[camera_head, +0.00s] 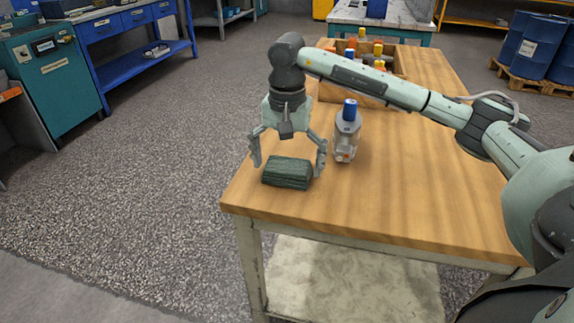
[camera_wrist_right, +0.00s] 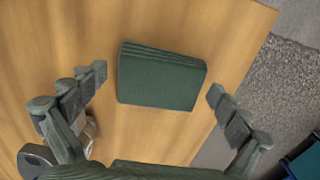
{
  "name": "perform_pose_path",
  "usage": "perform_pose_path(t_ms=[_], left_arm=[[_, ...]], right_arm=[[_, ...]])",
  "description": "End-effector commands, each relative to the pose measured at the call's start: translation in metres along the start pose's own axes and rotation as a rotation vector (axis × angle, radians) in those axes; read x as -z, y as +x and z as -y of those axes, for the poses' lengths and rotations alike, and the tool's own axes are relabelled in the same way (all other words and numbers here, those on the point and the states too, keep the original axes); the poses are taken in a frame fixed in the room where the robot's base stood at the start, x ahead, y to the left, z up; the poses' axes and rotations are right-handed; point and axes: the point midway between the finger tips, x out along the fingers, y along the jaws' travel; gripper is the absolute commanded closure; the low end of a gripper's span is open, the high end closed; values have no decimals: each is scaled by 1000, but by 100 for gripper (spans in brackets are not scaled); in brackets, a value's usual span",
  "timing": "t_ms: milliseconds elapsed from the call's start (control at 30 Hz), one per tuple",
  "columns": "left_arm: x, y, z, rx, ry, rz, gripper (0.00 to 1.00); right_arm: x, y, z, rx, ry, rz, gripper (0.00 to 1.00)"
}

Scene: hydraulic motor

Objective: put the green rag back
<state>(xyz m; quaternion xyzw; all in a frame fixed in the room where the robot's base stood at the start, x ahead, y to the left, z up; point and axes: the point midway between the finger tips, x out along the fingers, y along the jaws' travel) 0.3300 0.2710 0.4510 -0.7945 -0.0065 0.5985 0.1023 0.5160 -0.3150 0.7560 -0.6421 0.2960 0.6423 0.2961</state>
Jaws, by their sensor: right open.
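The green rag (camera_head: 287,173) lies folded on the wooden table near its left front corner. It also shows in the right wrist view (camera_wrist_right: 160,80), between and beyond the open fingers. My right gripper (camera_head: 288,158) is open, points down and is over the rag, with a finger on either side of it. In the right wrist view the fingers (camera_wrist_right: 155,88) stand apart from the rag, with wood visible between. My left gripper is in neither view.
A clear bottle with a blue cap (camera_head: 347,133) stands just right of the gripper. A wooden crate (camera_head: 335,92) holding several bottles is at the back of the table (camera_head: 420,190). The table's right front part is clear. Its left edge is close to the rag.

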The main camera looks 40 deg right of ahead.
Motion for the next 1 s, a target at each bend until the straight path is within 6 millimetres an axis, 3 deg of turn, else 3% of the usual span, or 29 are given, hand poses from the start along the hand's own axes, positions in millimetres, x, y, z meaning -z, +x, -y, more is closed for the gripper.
perform_pose_path(t_ms=[100,533,700,1000], left_arm=[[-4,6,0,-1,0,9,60],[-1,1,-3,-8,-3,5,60],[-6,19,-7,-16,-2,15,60],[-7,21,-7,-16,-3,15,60]], right_arm=[[1,-19,1,5,0,-4,0],[1,-108,0,3,0,-3,0],[0,-120,0,1,0,-1,0],[0,-120,0,1,0,0,0]])
